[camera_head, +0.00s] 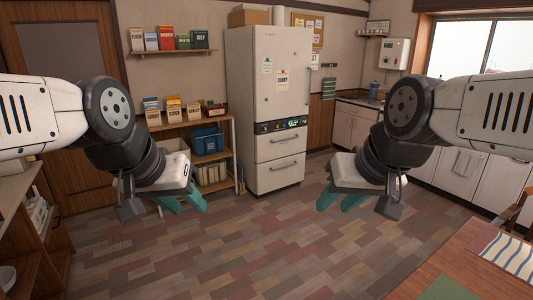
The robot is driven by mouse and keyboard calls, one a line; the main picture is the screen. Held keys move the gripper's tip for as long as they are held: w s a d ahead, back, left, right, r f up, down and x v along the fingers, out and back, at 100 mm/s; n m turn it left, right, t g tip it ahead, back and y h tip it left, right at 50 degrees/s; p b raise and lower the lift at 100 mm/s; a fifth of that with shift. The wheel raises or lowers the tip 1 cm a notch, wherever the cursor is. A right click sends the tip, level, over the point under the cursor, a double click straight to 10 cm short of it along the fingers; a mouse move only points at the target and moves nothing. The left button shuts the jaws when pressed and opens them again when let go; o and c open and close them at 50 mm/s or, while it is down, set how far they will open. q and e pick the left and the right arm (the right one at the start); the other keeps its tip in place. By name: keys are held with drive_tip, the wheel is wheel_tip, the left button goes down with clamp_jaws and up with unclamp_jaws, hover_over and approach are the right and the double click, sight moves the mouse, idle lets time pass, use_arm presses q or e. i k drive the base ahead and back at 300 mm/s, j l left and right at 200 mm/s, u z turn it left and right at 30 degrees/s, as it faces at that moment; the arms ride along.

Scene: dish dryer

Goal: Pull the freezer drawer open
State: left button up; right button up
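A tall white refrigerator (266,80) stands against the far wall in the middle. Its large upper door is shut. Below a dark control strip with a lit display are two shut drawers with bar handles, an upper drawer (283,145) and a lower drawer (281,176). Which one is the freezer drawer is not marked legibly. My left gripper (185,204) hangs in the air left of the refrigerator, and my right gripper (341,202) hangs to its right. Both are nearer to me than the drawers and touch nothing. Their teal fingers stand apart with nothing between them.
A wooden shelf unit (234,160) with boxes and a blue bin stands left of the refrigerator. White kitchen cabinets (460,170) line the right side. A wooden table (445,262) is at the lower right. The tiled floor (260,245) before the refrigerator is clear.

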sight(272, 145)
drive_tip(key=i+j, duration=0.45)
drive_tip(key=i, duration=0.2)
drive_tip(key=i+j, duration=0.45)
drive_tip(key=i, duration=0.15)
drive_tip(key=i+l+z, duration=0.1)
drive_tip(key=i+z, duration=0.2)
drive_tip(key=i, duration=0.35)
drive_tip(key=i+z, duration=0.25)
drive_tip(key=i, duration=0.4)
drive_tip(key=i+j+z, duration=0.15)
drive_tip(key=i+z, duration=0.15)
drive_tip(key=i, duration=0.3)
drive_tip(key=i+z, duration=0.15)
drive_tip(key=i, duration=0.35)
drive_tip(key=i+j+z, duration=0.1)
drive_tip(key=i, duration=0.4)
drive_tip(key=i+j+z, duration=0.15)
drive_tip(key=i, duration=0.4)
